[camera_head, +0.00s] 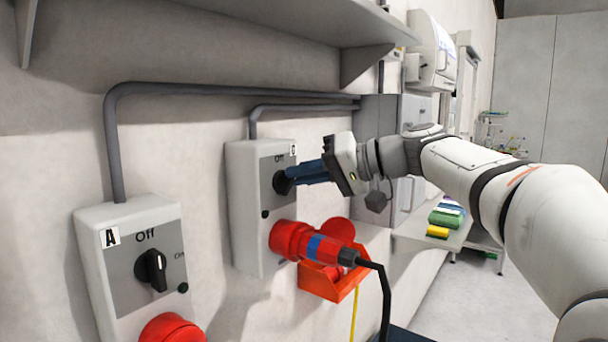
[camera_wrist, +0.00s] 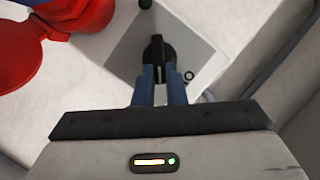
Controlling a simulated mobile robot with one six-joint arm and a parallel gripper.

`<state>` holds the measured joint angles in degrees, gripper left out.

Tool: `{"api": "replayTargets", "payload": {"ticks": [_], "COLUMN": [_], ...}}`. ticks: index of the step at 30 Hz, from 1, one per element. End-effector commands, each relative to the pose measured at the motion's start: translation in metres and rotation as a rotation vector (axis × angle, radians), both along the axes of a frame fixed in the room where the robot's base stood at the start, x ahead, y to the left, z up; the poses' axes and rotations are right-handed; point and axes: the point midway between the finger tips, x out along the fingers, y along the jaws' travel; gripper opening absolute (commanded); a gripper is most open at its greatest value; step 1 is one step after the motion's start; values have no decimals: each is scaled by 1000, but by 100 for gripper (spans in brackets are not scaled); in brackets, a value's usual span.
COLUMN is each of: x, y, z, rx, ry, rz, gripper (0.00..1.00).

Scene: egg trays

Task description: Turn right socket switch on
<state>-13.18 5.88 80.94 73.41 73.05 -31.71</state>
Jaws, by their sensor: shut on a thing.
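The right socket box (camera_head: 240,195) is a white wall unit with a grey panel and a black rotary switch (camera_head: 281,182). My gripper (camera_head: 290,180) reaches it from the right, with its blue fingers at the switch. In the wrist view my gripper (camera_wrist: 160,75) has its two fingers on either side of the black switch knob (camera_wrist: 155,52), shut on it. The fingers hide part of the knob in the head view. A red plug with a blue band (camera_head: 318,246) sits in the red socket (camera_head: 286,240) below the switch.
The left socket box (camera_head: 90,240), marked A, has its black switch (camera_head: 152,270) pointing near Off. A red holder (camera_head: 315,284) hangs below the plug, and a black cable (camera_head: 386,300) runs down. A grey shelf (camera_head: 270,22) overhangs the boxes. Green and yellow items (camera_head: 446,217) lie on a side shelf.

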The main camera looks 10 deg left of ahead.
Motion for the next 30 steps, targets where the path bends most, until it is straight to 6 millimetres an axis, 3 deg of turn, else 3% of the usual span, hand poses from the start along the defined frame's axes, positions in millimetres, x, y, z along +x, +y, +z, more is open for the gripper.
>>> {"api": "replayTargets", "payload": {"ticks": [18, 30], "x": [5, 5], "y": [-2, -2], "z": [-11, -14], "rx": [209, 277], "ry": [504, 668], "rz": [1, 0], "gripper": [0, 0]}}
